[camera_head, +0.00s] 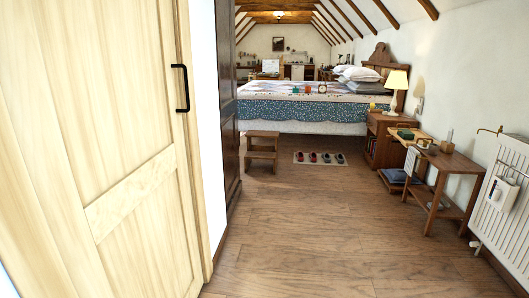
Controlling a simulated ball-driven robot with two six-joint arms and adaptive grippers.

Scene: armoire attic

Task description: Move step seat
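The step seat (262,151) is a small wooden stool with two treads. It stands upright on the floorboards, beside the dark armoire (227,95) and in front of the foot of the bed. Neither of my grippers shows in the head view, so I cannot see whether they hold anything.
A pale wooden door (110,150) fills the left. A mat with shoes (308,158) lies right of the step seat. The bed (310,105) is behind. A nightstand (378,135), side table (447,175) and radiator (500,205) line the right wall. The middle floor is clear.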

